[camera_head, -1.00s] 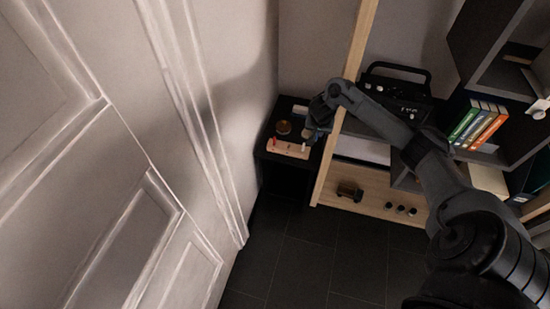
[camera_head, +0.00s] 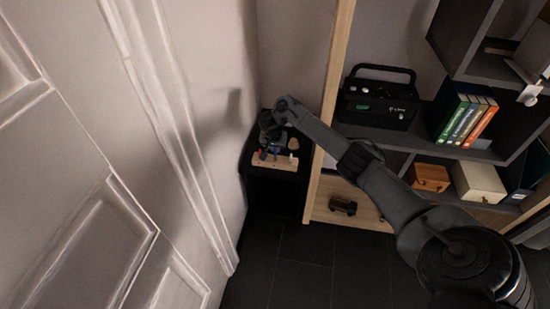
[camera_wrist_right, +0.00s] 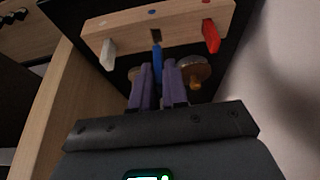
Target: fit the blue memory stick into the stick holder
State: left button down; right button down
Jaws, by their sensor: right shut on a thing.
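The stick holder (camera_head: 272,164) is a light wooden block on the small black table. It also shows at the top of the right wrist view (camera_wrist_right: 180,22), with a dark slot in its middle. A white stick (camera_wrist_right: 108,54) and a red stick (camera_wrist_right: 211,37) stick out at its two ends. My right gripper (camera_wrist_right: 158,68) is shut on the blue memory stick (camera_wrist_right: 157,54). The stick's free end points at the slot; I cannot tell if it touches the block. In the head view my right gripper (camera_head: 272,143) is just behind the holder. My left gripper is out of view.
A round brownish object (camera_wrist_right: 196,70) lies beside the fingers on the black table (camera_head: 262,180). A wooden shelf post (camera_head: 328,120) stands close on the right. A pale panelled wall or door (camera_head: 120,150) is on the left.

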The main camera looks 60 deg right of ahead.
aim_at(275, 155)
jog(key=shift+f+b, duration=1.75)
jog(key=shift+f, duration=0.35)
jog(key=shift+r, duration=0.1)
jog(key=c, duration=1.3)
grip_release()
jog(key=shift+f, duration=0.25)
jog(key=shift+o, duration=0.8)
jog(key=shift+w, duration=0.15)
